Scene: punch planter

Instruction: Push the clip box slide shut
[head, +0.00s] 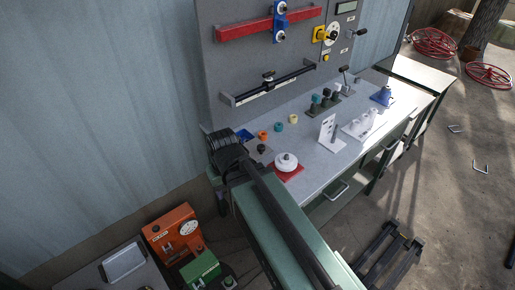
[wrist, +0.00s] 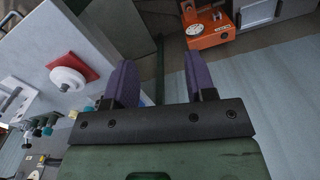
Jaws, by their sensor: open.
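My gripper (wrist: 158,75) shows in the wrist view with two purple fingers spread wide apart and nothing between them. It is over the gap between the bench and the orange box. I cannot tell for sure which thing is the clip box. A small green box (head: 201,268) with a pale label stands at the lower left in the head view, its label too small to read. I cannot make out a slide on it. In the head view my arm crosses the bench's left end, and my gripper's fingers cannot be made out.
An orange box with a dial (head: 175,232) and a pale grey tray (head: 124,262) stand at the lower left. The bench (head: 318,172) holds a white round piece on a red plate (head: 288,172) and several small parts. A grey upright panel (head: 235,70) rises behind.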

